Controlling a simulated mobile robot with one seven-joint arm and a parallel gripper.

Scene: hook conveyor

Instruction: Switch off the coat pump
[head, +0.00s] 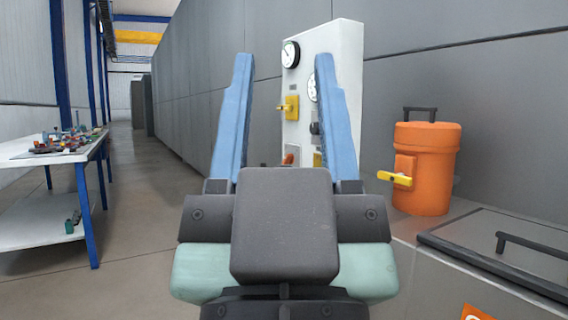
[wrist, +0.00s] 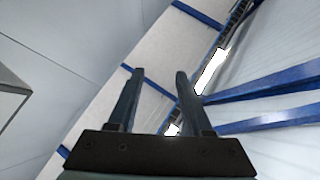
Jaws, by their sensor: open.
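A white control panel (head: 345,85) stands against the grey wall beyond my gripper. It carries a round gauge (head: 290,54), a yellow switch handle (head: 289,107), a black knob (head: 315,128) and a red-orange part (head: 288,158) low down. A second gauge and a lower yellow part are partly hidden by my right finger. No label tells which control belongs to the coat pump. My gripper (head: 284,60) is open and empty, fingers pointing up, in front of the panel and apart from it. In the wrist view my gripper (wrist: 160,72) faces the ceiling and upper walls.
An orange canister (head: 427,160) with a yellow lever (head: 395,179) stands at right, beside a grey lidded box (head: 500,245) with a black handle. A white table (head: 35,160) with blue legs and small parts is at left. The floor between is clear.

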